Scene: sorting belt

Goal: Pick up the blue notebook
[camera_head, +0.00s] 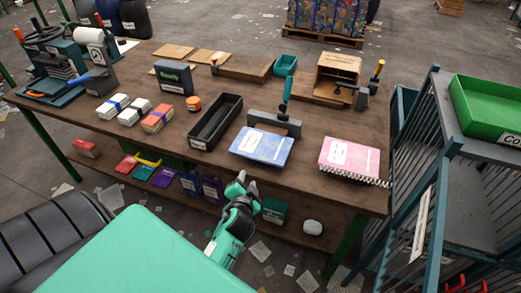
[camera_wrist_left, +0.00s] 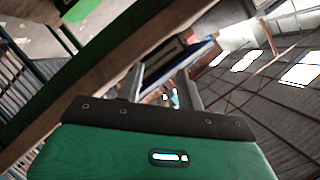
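The blue notebook (camera_head: 262,147) lies flat near the front edge of the wooden table in the head view, with a white label on its cover. My left gripper (camera_head: 243,184) is in front of the table edge, just below and left of the notebook in the picture, apart from it. In the left wrist view its two fingers (camera_wrist_left: 165,92) are spread with a gap between them, and nothing is held. A blue and white edge (camera_wrist_left: 203,50) shows beyond the fingers; I cannot tell for sure that it is the notebook. My right gripper is not in view.
A pink spiral notebook (camera_head: 349,158) lies to the right. A dark tray (camera_head: 215,122) stands to the left, and a grey holder (camera_head: 274,122) with a teal-handled tool stands just behind. A lower shelf (camera_head: 300,229) holds boxes. A green bin (camera_head: 490,107) is at the right.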

